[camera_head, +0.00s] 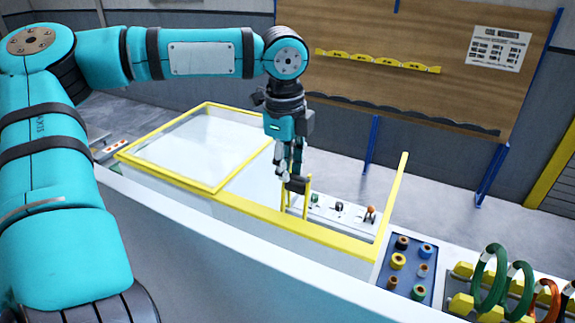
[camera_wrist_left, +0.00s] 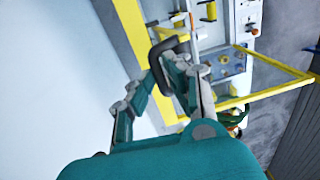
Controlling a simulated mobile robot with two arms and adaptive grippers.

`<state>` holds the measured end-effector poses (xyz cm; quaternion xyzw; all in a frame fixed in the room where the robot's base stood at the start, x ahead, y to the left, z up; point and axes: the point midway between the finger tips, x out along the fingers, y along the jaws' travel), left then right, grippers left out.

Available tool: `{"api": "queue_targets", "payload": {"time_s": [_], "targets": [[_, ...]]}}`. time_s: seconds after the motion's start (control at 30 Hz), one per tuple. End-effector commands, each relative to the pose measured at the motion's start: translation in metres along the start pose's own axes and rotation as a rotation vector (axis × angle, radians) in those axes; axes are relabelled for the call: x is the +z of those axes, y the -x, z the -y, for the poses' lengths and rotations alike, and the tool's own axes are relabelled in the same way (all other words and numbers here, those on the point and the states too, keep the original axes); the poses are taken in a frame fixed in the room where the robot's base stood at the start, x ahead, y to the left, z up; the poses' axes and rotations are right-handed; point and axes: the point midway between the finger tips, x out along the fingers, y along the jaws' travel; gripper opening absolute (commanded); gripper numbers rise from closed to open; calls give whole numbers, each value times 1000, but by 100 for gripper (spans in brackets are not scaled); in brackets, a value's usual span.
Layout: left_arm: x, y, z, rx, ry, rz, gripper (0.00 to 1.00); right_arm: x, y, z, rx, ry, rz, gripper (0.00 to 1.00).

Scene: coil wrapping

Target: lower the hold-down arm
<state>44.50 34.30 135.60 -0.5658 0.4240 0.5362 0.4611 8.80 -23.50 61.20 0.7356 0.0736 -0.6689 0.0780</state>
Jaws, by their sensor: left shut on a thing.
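My left gripper (camera_head: 291,172) reaches down inside the yellow-framed enclosure and is shut on a dark handle (camera_head: 297,186), which I take to be the grip of the hold-down arm. Thin yellow bars (camera_head: 307,196) stand just below and beside the handle. In the left wrist view the dark bent handle (camera_wrist_left: 170,46) lies at the fingertips of my left gripper (camera_wrist_left: 168,66). The fingers partly hide it, and the rest of the arm is hard to make out. My right gripper is not in view.
The enclosure's yellow frame (camera_head: 250,206) and raised yellow edge (camera_head: 392,208) surround the gripper. A white panel with small controls (camera_head: 339,207) is beside it. A blue tray of spools (camera_head: 410,266) and several coils (camera_head: 490,280) stand at the right. A brown board (camera_head: 420,60) is behind.

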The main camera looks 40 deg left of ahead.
Motion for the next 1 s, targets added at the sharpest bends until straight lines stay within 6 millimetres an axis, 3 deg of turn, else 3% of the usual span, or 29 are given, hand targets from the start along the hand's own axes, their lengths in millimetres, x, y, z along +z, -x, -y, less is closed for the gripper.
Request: {"api": "queue_targets", "payload": {"time_s": [0.27,0.43,1.0], "targets": [[0,-1,2,3,5,1,0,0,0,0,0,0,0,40],[1,-1,14,3,7,3,0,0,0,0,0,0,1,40],[2,-28,103,6,1,4,0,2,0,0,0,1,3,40]]}}
